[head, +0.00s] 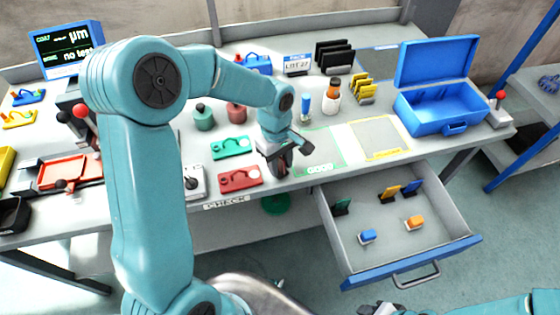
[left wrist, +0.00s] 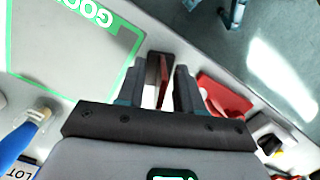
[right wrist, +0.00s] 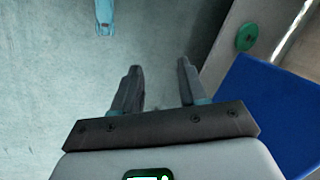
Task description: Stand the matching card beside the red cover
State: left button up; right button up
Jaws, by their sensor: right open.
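The red cover (head: 240,180) lies flat near the table's front edge, and it also shows in the left wrist view (left wrist: 222,96). A thin red card (left wrist: 163,82) stands upright on the table just beside it. My left gripper (head: 287,150) is low over the table, right of the red cover. In the left wrist view its fingers (left wrist: 160,86) are apart, one on each side of the card, with gaps showing. In the head view the gripper mostly hides the card. My right gripper (right wrist: 157,80) is open and empty, away from the table top, above the floor.
An open drawer (head: 345,245) holds several small coloured pieces. A green cover (head: 230,147) lies behind the red one. A green-outlined area (head: 318,148) and a yellow-outlined area (head: 380,137) are clear. A blue open case (head: 437,105) stands at right; a bottle (head: 331,97) stands behind.

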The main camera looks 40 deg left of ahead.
pick_arm(q)
jog(key=r, duration=0.4)
jog(key=a+r, duration=0.1)
jog(key=r, duration=0.7)
jog(key=shift+w+a+r+p, duration=0.1)
jog(key=shift+w+a+p, duration=0.1)
jog(key=shift+p, duration=0.2)
